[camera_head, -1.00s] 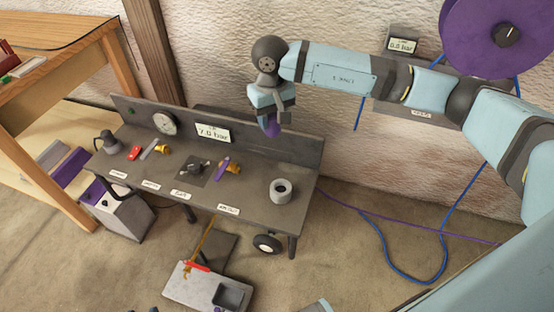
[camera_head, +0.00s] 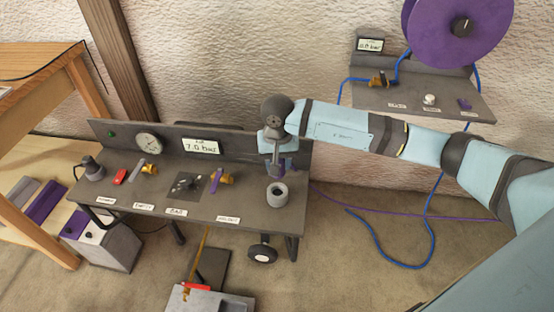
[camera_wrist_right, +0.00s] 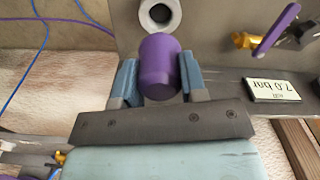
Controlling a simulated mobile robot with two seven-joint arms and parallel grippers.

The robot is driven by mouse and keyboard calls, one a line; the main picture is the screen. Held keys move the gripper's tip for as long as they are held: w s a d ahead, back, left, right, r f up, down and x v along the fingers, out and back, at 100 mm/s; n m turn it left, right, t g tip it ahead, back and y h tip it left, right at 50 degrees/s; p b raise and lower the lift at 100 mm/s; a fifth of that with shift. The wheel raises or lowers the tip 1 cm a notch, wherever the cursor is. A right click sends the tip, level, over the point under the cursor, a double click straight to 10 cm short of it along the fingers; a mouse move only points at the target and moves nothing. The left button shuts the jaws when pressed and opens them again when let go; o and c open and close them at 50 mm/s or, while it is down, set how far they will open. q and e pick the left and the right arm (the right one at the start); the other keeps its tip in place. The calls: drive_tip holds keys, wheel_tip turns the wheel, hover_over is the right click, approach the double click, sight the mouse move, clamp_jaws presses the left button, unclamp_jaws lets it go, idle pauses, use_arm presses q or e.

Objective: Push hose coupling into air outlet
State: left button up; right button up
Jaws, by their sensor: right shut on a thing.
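My right gripper (camera_wrist_right: 160,82) is shut on a purple cylinder (camera_wrist_right: 159,66), which looks to be the hose coupling. In the head view the gripper (camera_head: 277,168) hangs at the right end of the bench, just behind and above a grey ring-shaped socket. This socket (camera_head: 277,194) stands on the bench top and looks to be the air outlet. In the wrist view the socket's dark round opening (camera_wrist_right: 160,13) lies just beyond the purple cylinder. The cylinder appears apart from it, and I cannot tell the exact gap. My left gripper is not in view.
The grey bench (camera_head: 120,190) carries a gauge (camera_head: 148,143), a 7.0 bar display (camera_head: 201,146), and brass fittings with a grey lever (camera_head: 138,170) and a purple lever (camera_head: 216,181). A purple reel (camera_head: 458,30) and a wall shelf (camera_head: 420,97) are at right. Hoses lie on the floor.

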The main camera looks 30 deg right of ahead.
drive_tip(key=shift+f+b, duration=0.35)
drive_tip(key=shift+f, duration=0.5)
wheel_tip(320, 180, down, 2)
drive_tip(key=shift+f+b, duration=0.25)
drive_tip(key=shift+b, duration=0.35)
drive_tip(key=shift+f+b, duration=0.6)
drive_tip(key=shift+f, duration=0.4)
use_arm(q)
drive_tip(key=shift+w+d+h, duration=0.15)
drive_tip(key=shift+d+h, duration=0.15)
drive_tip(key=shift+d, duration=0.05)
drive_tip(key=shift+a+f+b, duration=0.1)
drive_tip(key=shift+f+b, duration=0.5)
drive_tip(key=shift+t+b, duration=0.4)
drive_tip(key=shift+b, duration=0.55)
use_arm(e)
drive_tip(key=shift+f, duration=0.75)
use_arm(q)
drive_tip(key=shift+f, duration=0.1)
